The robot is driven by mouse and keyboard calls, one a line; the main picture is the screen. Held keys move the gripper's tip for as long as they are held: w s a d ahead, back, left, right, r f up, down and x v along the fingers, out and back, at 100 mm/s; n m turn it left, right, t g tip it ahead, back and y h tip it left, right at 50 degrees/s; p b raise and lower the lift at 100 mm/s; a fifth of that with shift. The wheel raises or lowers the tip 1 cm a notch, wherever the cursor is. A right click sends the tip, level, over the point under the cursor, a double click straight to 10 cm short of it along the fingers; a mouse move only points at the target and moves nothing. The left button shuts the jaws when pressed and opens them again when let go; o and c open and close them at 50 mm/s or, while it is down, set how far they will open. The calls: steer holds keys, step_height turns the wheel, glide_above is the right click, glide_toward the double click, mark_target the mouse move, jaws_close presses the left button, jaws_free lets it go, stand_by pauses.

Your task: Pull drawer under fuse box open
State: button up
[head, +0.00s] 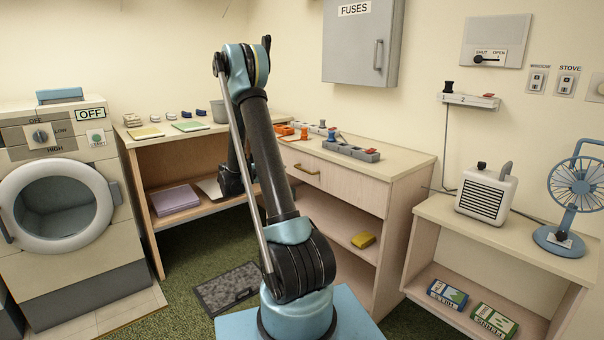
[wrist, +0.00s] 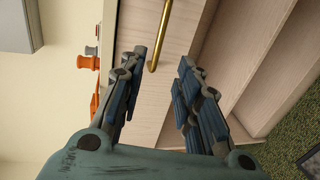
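The wooden drawer (head: 343,186) is in the cabinet below the grey fuse box (head: 360,45) and looks closed in the head view. Its brass bar handle (head: 306,173) is partly covered by my arm there. In the wrist view the drawer front (wrist: 185,25) fills the middle, and the brass handle (wrist: 161,38) runs down from the top edge. My gripper (wrist: 161,61) is open and empty in the wrist view. The handle's lower end shows between the two fingertips; I cannot tell whether they touch it. In the head view the fingertips are hidden or hard to make out.
Fuses and orange pieces stand on the cabinet top (head: 400,160). Below the drawer is an open shelf with a yellow block (head: 363,240). A desk (head: 165,137) is at the left, and a low shelf with a heater (head: 486,193) and fan (head: 572,195) at the right.

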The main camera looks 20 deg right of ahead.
mark_target(303, 170)
steer(key=x, duration=1.5)
steer(key=shift+c, duration=0.6)
steer(key=shift+s+r, duration=0.1)
jaws_close()
